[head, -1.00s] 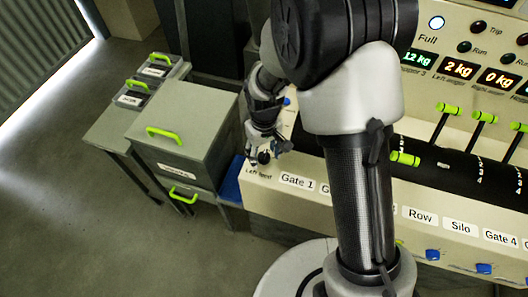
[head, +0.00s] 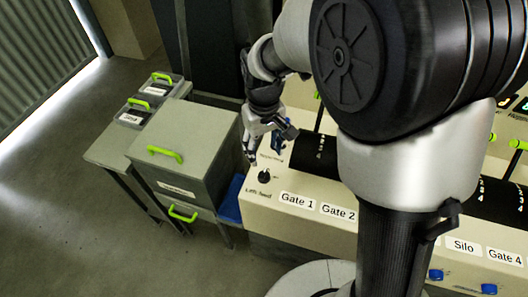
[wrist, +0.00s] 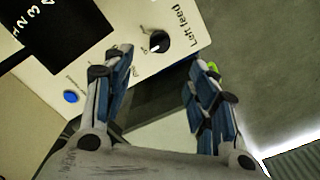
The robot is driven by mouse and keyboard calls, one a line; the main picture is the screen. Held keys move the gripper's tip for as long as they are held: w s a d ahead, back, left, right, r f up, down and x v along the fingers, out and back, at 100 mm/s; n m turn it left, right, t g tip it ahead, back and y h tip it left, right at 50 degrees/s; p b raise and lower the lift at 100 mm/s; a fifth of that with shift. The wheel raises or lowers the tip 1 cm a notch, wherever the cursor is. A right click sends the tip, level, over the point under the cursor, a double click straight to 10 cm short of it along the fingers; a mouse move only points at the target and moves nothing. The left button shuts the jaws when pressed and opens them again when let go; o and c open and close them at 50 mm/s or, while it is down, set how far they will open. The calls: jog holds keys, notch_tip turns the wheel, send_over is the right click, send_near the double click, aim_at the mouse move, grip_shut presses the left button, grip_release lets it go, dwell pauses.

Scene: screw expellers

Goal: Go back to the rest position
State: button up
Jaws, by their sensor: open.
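My gripper (head: 263,142) is at the left end of the cream control panel (head: 262,205) in the head view, beside the black "Left feed" knob (head: 264,177). The wrist view shows both blue-padded fingers (wrist: 158,95) spread apart with nothing between them. The Left feed knob (wrist: 159,41) lies beyond the left finger in that view, apart from it. A blue button (wrist: 71,97) is to the left. My arm hides much of the panel in the head view.
A grey cabinet (head: 190,140) with green handles stands left of the panel. Two small lidded boxes (head: 145,103) sit on a bench behind it. A blue surface (head: 231,200) lies between cabinet and panel. The floor (head: 60,200) at left is clear.

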dwell(0.4)
jog(key=s+d+r+m+t, duration=0.2)
jog(key=s+d+r, duration=0.4)
jog(key=s, duration=0.3)
jog(key=s+d+r+m+t, duration=0.2)
jog(key=s+d+r+m, duration=0.1)
jog(key=s+d+r, duration=0.3)
jog(key=s+r, duration=0.2)
jog(key=s, duration=0.2)
jog(key=shift+s+d+t, duration=0.3)
jog(key=shift+r, duration=0.1)
